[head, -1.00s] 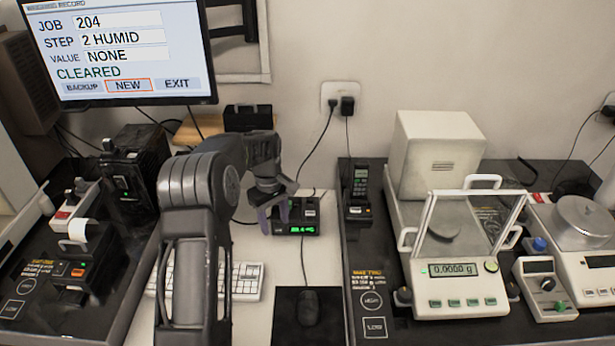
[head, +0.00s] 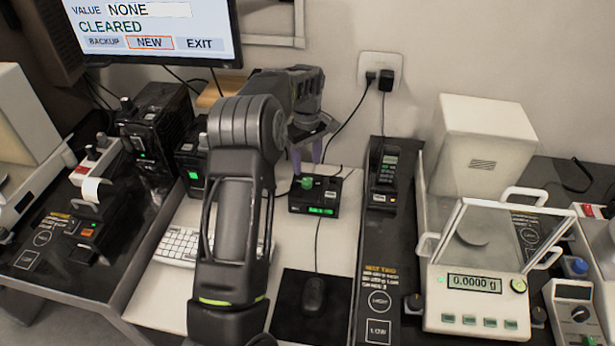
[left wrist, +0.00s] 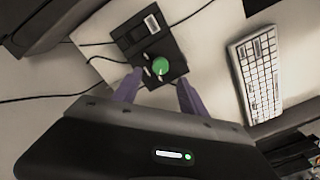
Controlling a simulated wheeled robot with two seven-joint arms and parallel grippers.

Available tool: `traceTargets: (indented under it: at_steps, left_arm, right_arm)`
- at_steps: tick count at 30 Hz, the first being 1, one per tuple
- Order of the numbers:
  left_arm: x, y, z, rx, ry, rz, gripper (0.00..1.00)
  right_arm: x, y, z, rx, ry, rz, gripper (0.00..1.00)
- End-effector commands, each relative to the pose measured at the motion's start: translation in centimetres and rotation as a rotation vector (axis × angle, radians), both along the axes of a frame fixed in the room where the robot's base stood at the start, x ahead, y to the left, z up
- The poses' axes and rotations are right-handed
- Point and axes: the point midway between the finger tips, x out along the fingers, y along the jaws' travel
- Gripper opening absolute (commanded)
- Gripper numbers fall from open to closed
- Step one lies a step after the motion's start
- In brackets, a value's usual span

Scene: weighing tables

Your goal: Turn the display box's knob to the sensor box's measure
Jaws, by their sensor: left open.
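The display box (head: 329,196) is a small black box on the white desk, with a lit green readout on its front that is too small to read. Its green knob (head: 307,183) stands on top, and the left wrist view shows the knob (left wrist: 160,65) with a pale pointer mark. My left gripper (head: 307,157) is open and empty, with purple fingers. It is apart from the knob, and in the wrist view its fingertips (left wrist: 160,88) lie either side just short of it. I cannot tell which device is the sensor box. My right gripper is out of view.
A keyboard (head: 181,244) lies left of my arm, and a mouse (head: 313,294) lies on a dark mat in front. A handheld device (head: 384,170) stands to the right, beside the balance (head: 478,286). A black box with a green screen (head: 193,175) stands at left.

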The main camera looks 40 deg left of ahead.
Motion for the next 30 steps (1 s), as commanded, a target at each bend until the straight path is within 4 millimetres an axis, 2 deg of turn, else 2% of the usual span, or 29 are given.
traceTargets:
  at_steps: [9, 14, 23, 30]
  left_arm:
    - [-0.1, -0.1, -4.7, -0.002, 0.005, -0.001, 0.5]
    - [-0.1, 0.0, -6.4, -0.001, 0.002, 0.0, 0.5]
    - [0.0, 0.0, -6.8, -0.001, 0.001, 0.0, 0.5]
    - [0.0, 0.0, -6.8, -0.001, 0.001, -0.001, 0.32]
  right_arm:
    - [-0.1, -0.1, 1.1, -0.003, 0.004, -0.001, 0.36]
    - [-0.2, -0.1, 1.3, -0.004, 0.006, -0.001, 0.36]
    - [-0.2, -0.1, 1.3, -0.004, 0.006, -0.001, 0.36]
    - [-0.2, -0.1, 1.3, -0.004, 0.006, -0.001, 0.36]
